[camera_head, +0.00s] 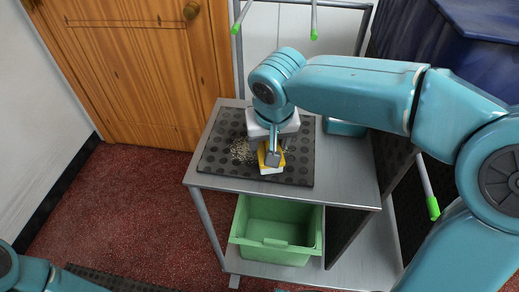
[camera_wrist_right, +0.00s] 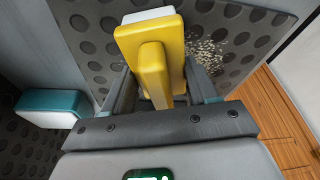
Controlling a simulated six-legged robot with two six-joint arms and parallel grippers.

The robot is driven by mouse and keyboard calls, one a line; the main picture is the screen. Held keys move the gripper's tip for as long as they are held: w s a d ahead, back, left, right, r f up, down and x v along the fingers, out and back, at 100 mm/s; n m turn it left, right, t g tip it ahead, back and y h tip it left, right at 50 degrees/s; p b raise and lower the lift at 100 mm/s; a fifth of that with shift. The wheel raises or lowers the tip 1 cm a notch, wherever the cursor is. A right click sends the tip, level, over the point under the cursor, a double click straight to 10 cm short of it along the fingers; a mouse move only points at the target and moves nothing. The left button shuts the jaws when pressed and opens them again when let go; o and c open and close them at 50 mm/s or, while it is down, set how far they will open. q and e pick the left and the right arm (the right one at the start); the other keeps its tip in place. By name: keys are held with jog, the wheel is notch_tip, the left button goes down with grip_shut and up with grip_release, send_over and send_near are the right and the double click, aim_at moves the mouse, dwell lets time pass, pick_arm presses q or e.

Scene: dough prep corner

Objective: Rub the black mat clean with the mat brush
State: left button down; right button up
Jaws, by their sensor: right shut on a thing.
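The mat brush (camera_head: 269,170) is yellow with a white underside, and it is on or just above the black mat (camera_head: 217,155). The mat is dotted with dark round spots and lies on a grey metal trolley top. My right gripper (camera_head: 271,157) is shut on the brush's yellow handle; in the wrist view the brush (camera_wrist_right: 154,68) sits between the fingers. Pale crumbs (camera_head: 243,150) lie on the mat left of the gripper, and they also show in the wrist view (camera_wrist_right: 208,52). My left gripper is out of view.
A teal and white block (camera_head: 344,127) stands on the trolley right of the mat. A green bin (camera_head: 262,250) sits on the lower shelf. A wooden door (camera_head: 150,70) is at the back left. Green-tipped posts (camera_head: 433,207) rise beside the trolley. The trolley's front strip is clear.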

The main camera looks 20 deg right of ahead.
jog(key=shift+s+d, duration=0.55)
jog(key=shift+d, duration=0.25)
jog(key=shift+w+a+r+p, duration=0.1)
jog(key=shift+w+a, duration=0.3)
jog(key=shift+a, duration=0.2)
jog(key=shift+w+a+f+p, duration=0.1)
jog(key=shift+w+a+p, duration=0.05)
jog(key=shift+w+a, duration=0.4)
jog(key=shift+w+a+r+p, duration=0.1)
jog(key=shift+w+a, duration=0.2)
jog(key=shift+a, duration=0.4)
jog(key=shift+w+a, duration=0.2)
jog(key=shift+a, duration=0.05)
